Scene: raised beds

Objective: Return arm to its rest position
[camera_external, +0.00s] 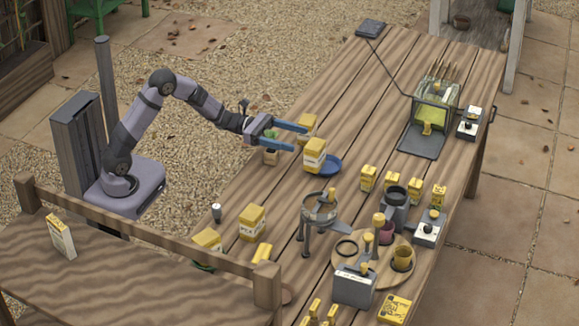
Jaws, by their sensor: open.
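My gripper (300,139) has two blue fingers spread apart, with nothing visibly held between them. A yellow-and-white box (315,156) stands just beyond the fingertips, by a blue dish (330,165). Another yellow box (307,122) is partly hidden behind the upper finger. A small tan pot with green in it (270,155) is below the gripper. I cannot tell the exact gap between the fingers and these things.
Yellow boxes (252,222) stand at the table's left edge. A tripod stand (320,208), a round board (345,268) with cups and a grey box (354,287) crowd the front. A glass-sided case (433,105) stands at the back right. A wooden rail (150,240) runs in front of my base.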

